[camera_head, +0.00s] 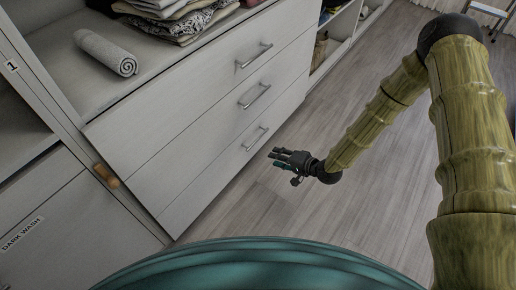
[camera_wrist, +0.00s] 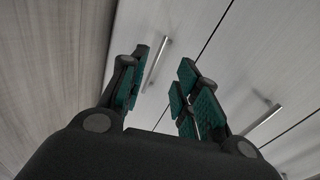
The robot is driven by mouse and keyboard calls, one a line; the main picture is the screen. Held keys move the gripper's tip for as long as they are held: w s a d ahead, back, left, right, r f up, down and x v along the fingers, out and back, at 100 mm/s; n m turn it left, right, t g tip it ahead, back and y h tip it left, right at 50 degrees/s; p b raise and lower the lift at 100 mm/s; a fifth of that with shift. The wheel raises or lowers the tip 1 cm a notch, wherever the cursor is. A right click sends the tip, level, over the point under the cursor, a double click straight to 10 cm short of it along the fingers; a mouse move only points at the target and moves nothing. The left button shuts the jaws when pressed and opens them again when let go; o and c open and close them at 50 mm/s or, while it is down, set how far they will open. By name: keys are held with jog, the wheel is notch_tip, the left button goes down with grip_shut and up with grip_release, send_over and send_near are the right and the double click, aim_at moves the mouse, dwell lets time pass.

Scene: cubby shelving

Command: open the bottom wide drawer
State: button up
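The bottom wide drawer (camera_head: 215,168) is the lowest of three stacked light-wood fronts and looks shut, flush with the others. Its metal bar handle (camera_head: 257,138) is visible in the head view. My gripper (camera_head: 277,155) is just in front of and slightly below this handle, apart from it. In the wrist view my gripper (camera_wrist: 163,60) is open and empty, with green-padded fingers spread. The bottom handle (camera_wrist: 158,62) shows beyond and between the fingertips, nearer the left finger. I cannot tell its exact distance.
The middle drawer's handle (camera_head: 254,96) and the top drawer's handle (camera_head: 254,55) are above. A rolled towel (camera_head: 105,53) and folded clothes (camera_head: 175,15) lie on the shelf above. The wood floor (camera_head: 330,195) before the drawers is clear. A cabinet door (camera_head: 60,225) stands at left.

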jog(key=t+y+b, duration=0.1)
jog(key=y+b, duration=0.1)
jog(key=b, duration=0.6)
send_near(258, 139)
jog(key=shift+m+y, duration=0.4)
jog(key=shift+d+f+b+x, duration=0.1)
jog(key=shift+f+b+x, duration=0.1)
jog(key=shift+b+x, duration=1.25)
jog(key=shift+d+f+b+x, duration=0.15)
jog(key=shift+b+x, duration=0.65)
jog(key=shift+x, duration=1.2)
jog(key=shift+f+b+x, duration=0.2)
jog(key=shift+b+x, duration=0.95)
jog(key=shift+x, duration=0.6)
jog(key=shift+w, duration=0.1)
grip_shut()
